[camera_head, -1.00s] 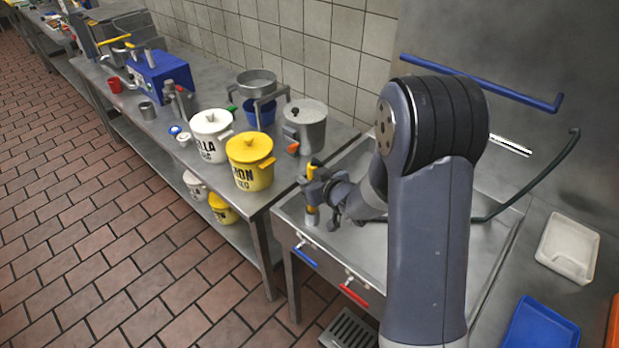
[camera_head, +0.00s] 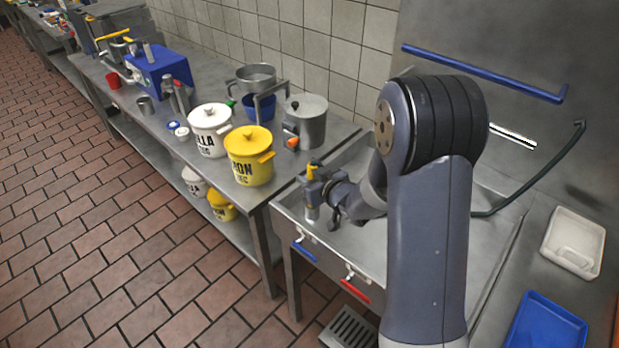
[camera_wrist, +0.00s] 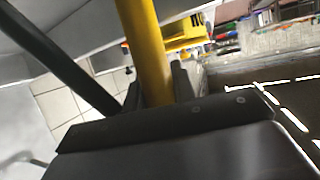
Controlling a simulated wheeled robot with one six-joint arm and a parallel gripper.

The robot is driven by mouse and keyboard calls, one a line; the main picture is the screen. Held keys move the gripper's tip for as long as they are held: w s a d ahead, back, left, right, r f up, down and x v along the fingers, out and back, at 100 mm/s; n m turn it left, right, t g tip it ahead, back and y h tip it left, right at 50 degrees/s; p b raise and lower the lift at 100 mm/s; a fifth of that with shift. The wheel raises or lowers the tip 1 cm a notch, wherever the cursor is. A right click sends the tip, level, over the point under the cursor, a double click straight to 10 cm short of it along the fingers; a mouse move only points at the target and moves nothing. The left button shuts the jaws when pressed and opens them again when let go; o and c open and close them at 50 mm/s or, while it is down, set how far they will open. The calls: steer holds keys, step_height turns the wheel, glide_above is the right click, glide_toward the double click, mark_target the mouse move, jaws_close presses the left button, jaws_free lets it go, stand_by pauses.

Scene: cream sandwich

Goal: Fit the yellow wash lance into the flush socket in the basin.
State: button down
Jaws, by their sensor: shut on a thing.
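The yellow wash lance (camera_head: 312,166) stands roughly upright in my gripper (camera_head: 316,184), over the front left corner of the steel basin (camera_head: 292,205). Its yellow top shows above the jaws. In the wrist view the yellow shaft of the lance (camera_wrist: 148,45) runs between the fingers of my gripper (camera_wrist: 158,92), which is shut on it. A short pale metal cylinder (camera_head: 312,212) shows just below the jaws. I cannot tell whether it is the flush socket or the lance's lower end, so the fit is unclear.
A blue-handled tap (camera_head: 303,250) and a red-handled tap (camera_head: 354,289) are on the basin's front. A yellow lidded pot (camera_head: 250,163) and a steel pot (camera_head: 305,120) stand on the left counter. A dark hose (camera_head: 545,170) curves behind my arm. A white tray (camera_head: 572,243) lies right.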

steer(key=shift+f+b, duration=0.85)
steer(key=shift+f, duration=0.15)
steer(key=c, duration=1.1)
jaws_free()
steer(key=v, duration=1)
steer(key=shift+s+d+r, duration=0.1)
steer(key=shift+s+d, duration=0.15)
steer(key=shift+s, duration=0.05)
steer(key=shift+w+a, duration=0.1)
steer(key=x, duration=1)
steer(key=shift+w+a, duration=0.15)
steer(key=shift+r+p, duration=0.2)
steer(key=shift+p, duration=0.1)
